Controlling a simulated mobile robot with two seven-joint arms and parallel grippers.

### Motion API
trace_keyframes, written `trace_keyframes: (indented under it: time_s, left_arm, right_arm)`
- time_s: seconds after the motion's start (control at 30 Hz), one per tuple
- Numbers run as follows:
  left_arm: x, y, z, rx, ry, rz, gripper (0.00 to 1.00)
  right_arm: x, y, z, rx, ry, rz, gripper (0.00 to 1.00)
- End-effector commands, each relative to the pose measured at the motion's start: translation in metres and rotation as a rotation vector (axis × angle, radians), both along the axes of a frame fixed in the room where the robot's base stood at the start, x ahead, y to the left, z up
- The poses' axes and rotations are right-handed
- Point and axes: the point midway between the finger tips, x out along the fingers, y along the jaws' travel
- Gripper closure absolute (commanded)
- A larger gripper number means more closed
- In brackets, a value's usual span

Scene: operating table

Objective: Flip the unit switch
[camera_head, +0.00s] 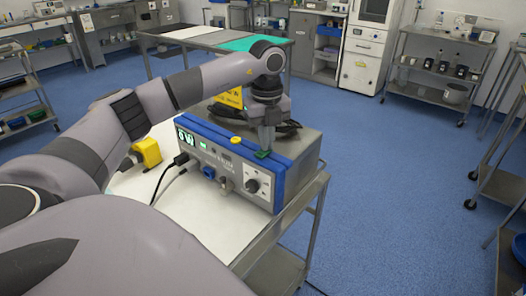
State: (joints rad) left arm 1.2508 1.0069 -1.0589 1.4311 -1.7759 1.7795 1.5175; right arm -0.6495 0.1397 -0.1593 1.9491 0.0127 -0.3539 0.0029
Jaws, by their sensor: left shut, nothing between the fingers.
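The unit (225,167) is a grey and blue box with a lit green display (186,137), on a white-topped cart. A small green part (262,154), which looks like a switch, sits at the top front edge. My left gripper (265,150) points down from above with its fingertips at this green part. The fingers are together with nothing between them. I cannot tell whether they touch the part or which way it is set. My right gripper is not in view.
A round knob (252,186) and cable plugs are on the unit's front. A yellow round piece (236,140) is near its top edge. A yellow block (147,152) stands left on the cart (222,232). Blue floor is free to the right.

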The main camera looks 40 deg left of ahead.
Motion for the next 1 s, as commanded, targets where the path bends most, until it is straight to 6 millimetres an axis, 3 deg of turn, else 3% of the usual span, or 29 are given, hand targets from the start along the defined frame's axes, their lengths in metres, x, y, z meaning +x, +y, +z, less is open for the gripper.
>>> trace_keyframes:
  time_s: [0.37,1.0]
  left_arm:
    - [-0.001,0.0,-0.001,0.001,0.005,-0.001,1.0]
    - [0.0,0.0,0.052,0.0,0.0,-0.001,1.0]
  right_arm:
    - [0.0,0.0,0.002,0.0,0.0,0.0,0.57]
    - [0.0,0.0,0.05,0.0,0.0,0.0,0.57]
